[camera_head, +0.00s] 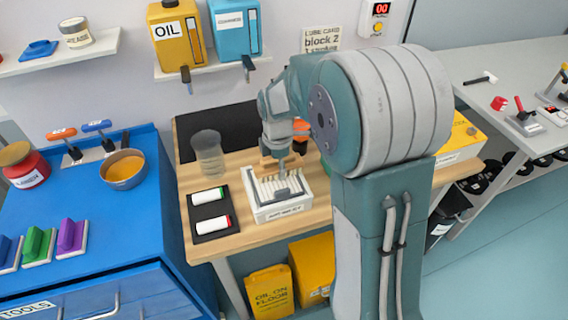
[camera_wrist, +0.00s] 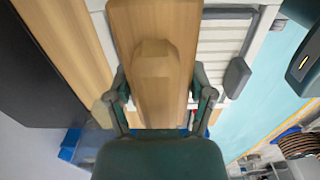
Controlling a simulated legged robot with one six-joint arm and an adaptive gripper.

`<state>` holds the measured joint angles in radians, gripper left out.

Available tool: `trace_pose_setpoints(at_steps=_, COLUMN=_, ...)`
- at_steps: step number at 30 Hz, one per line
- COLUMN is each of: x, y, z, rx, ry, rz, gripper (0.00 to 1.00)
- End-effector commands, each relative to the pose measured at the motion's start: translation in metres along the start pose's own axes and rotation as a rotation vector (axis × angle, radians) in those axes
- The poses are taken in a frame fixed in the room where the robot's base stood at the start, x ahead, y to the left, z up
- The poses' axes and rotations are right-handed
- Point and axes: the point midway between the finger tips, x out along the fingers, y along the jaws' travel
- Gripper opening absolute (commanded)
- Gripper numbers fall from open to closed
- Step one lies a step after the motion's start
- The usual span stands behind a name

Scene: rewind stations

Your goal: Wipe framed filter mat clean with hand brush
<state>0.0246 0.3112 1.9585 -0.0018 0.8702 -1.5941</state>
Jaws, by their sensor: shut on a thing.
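The framed filter mat (camera_head: 278,190) lies on a white labelled box on the wooden bench in the head view. It has pale slats and a dark grey frame. In the wrist view its slats (camera_wrist: 222,45) show beside the brush. The hand brush (camera_wrist: 155,40) has a wooden back with a raised block. My gripper (camera_wrist: 160,100) is shut on this block. In the head view my gripper (camera_head: 281,160) is over the far part of the mat, with a bit of wood showing there.
A black tray (camera_head: 198,229) with green-capped and red-capped white cylinders lies left of the mat. A clear container (camera_head: 208,153) stands behind it. My arm hides the bench's right part.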

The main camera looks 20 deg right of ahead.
Motion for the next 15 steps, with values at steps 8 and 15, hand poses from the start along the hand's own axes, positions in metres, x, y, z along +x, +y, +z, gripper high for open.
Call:
trace_pose_setpoints(at_steps=8, x=0.001, y=-0.001, z=-0.016, rx=-0.002, ry=0.001, rz=-0.003, gripper=0.17)
trace_pose_setpoints(at_steps=15, x=0.0, y=-0.001, z=-0.033, rx=-0.002, ry=0.001, rz=-0.003, gripper=0.17)
